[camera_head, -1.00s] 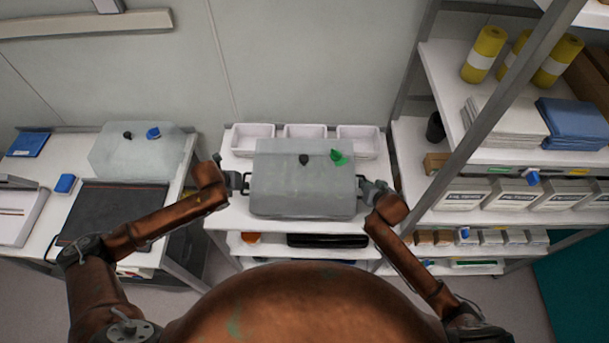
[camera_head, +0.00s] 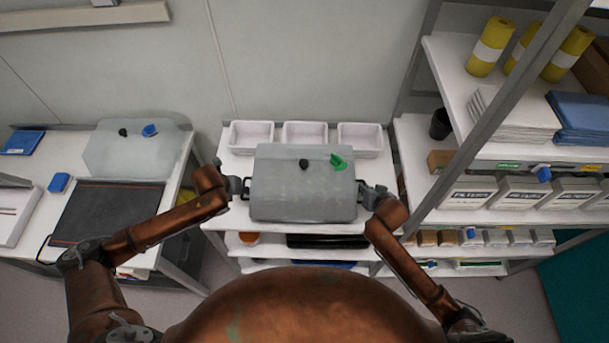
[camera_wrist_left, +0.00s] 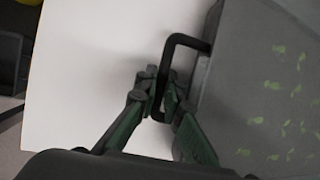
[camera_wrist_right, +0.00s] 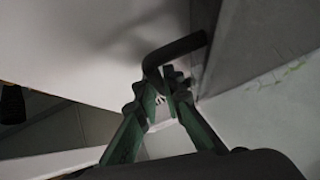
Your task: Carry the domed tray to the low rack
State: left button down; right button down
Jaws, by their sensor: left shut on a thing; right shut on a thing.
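The domed tray (camera_head: 303,190) has a translucent grey lid with a black knob and a green tag. It is over the front of the low white rack's top (camera_head: 238,165); I cannot tell whether it touches. My left gripper (camera_head: 238,186) is shut on its left side handle, and the black handle (camera_wrist_left: 183,40) shows between the fingers in the left wrist view. My right gripper (camera_head: 368,194) is shut on the right side handle; that handle (camera_wrist_right: 180,46) also shows in the right wrist view. The tray looks roughly level.
Three white bins (camera_head: 304,134) stand along the rack's back, close behind the tray. A tall shelf (camera_head: 412,160) with boxes and yellow rolls rises at the right. At the left, a table (camera_head: 60,170) holds another domed tray with a blue tag (camera_head: 125,155) and a dark mat.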

pick_arm(q)
jog(key=shift+a+f+b, duration=0.15)
jog(key=shift+f+b, duration=0.2)
jog(key=shift+f, duration=0.2)
pick_arm(e)
jog(key=shift+d+f, duration=0.1)
jog(key=shift+f, duration=0.4)
pick_arm(q)
jog(key=c, duration=2.5)
grip_release()
jog(key=shift+f, duration=0.2)
pick_arm(e)
jog(key=c, duration=2.5)
grip_release()
jog(key=shift+f, duration=0.2)
pick_arm(q)
jog(key=o, duration=0.4)
jog(key=shift+r, duration=0.15)
pick_arm(e)
jog(key=o, duration=0.5)
jog(key=shift+r, duration=0.1)
jog(key=shift+c, duration=0.2)
jog(key=shift+s, duration=0.1)
pick_arm(q)
jog(key=v, duration=0.8)
pick_arm(e)
jog(key=v, duration=1.2)
